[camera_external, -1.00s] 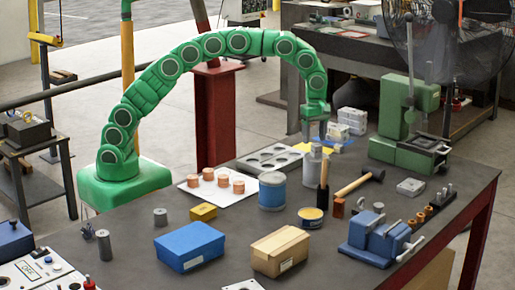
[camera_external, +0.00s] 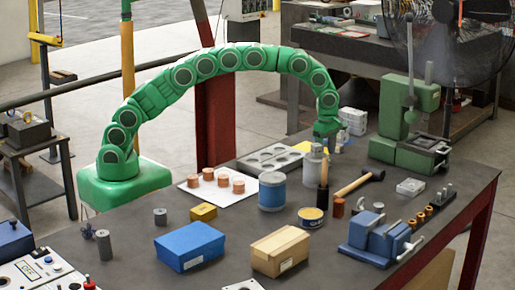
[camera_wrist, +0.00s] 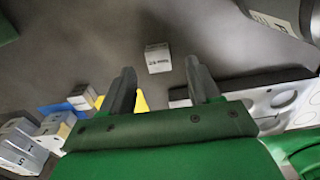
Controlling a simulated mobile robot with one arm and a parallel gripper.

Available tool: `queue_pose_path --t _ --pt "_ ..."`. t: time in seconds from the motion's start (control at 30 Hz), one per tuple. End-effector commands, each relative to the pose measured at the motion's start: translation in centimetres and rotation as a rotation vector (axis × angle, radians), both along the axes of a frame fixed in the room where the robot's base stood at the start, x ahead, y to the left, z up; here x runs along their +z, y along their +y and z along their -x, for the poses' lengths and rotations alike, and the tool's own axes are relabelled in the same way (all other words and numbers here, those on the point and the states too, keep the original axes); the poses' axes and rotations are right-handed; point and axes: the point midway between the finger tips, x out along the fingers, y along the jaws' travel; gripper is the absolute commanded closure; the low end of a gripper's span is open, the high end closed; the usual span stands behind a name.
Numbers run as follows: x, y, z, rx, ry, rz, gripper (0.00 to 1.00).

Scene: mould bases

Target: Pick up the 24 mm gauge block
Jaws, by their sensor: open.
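My gripper (camera_wrist: 161,82) is open, with its two dark fingers apart and nothing between their tips. A small light grey block (camera_wrist: 158,59) with dark print lies on the dark tabletop just beyond the fingertips, in line with the gap. Its print is too small to read surely; it looks like the 24 mm gauge block. I cannot make out the block there.
Several marked grey blocks (camera_wrist: 22,145) stand at the left of the wrist view. A tray with round recesses (camera_wrist: 306,117) is at the right, and the bottle (camera_wrist: 290,14) at the top right. A hammer (camera_external: 358,184) lies nearby. The tabletop around the block is clear.

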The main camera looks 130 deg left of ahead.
Motion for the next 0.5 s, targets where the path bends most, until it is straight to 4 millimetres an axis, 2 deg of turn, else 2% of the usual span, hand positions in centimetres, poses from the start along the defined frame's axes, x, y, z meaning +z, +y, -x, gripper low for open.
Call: queue_pose_path --t 0.2,0.5 --pt "-2.9 0.1 -0.1 0.0 0.004 0.001 0.38" --pt "-3.4 0.1 -0.1 -0.001 0.002 0.001 0.4"
